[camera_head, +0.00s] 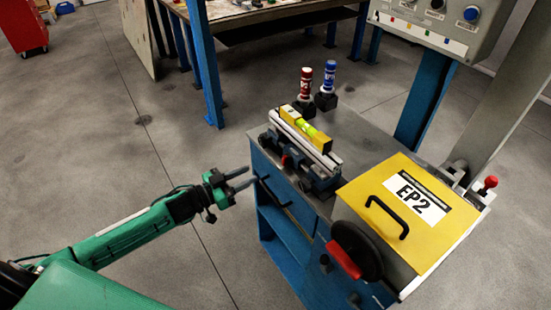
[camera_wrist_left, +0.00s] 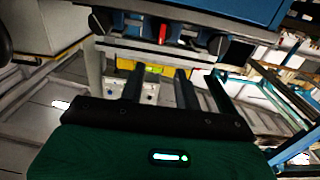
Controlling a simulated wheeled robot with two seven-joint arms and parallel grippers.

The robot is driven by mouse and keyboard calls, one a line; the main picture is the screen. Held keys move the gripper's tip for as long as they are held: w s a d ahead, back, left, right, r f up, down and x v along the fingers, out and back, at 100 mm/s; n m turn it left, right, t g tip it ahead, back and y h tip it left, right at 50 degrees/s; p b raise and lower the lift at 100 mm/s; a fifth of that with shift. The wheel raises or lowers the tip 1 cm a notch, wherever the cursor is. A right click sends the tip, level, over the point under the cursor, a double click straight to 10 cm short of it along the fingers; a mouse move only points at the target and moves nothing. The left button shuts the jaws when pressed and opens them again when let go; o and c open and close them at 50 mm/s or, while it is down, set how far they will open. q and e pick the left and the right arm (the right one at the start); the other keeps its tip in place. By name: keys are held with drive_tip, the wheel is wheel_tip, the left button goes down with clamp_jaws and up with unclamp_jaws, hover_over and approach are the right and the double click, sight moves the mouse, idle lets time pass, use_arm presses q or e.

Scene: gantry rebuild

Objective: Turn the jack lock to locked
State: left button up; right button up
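No part is labelled as the jack lock, so I cannot tell for sure which it is. A black round disc (camera_head: 365,243) with a red handle (camera_head: 343,260) sits on the front of the yellow-topped EP2 box (camera_head: 372,189). A small red knob (camera_head: 488,183) stands at the box's far right corner. My left gripper (camera_head: 251,175) is left of the blue cabinet (camera_head: 280,228), apart from the disc. Its two fingers are apart with nothing between them; they also show in the left wrist view (camera_wrist_left: 157,84). A small red part (camera_wrist_left: 163,33) shows beyond them there. My right gripper is out of view.
A vise-like fixture (camera_head: 316,170) with a yellow level (camera_head: 306,128) stands on the cabinet, behind it a red bottle (camera_head: 305,85) and a blue bottle (camera_head: 328,80). A cabinet handle (camera_head: 272,191) is close to my left gripper.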

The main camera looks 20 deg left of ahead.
sight(283, 158)
use_arm(q)
drive_tip(key=p+x, duration=0.2)
drive_tip(key=x, duration=0.9)
drive_tip(key=shift+w+d+p, duration=0.25)
drive_tip(key=shift+w+p, duration=0.05)
clamp_jaws()
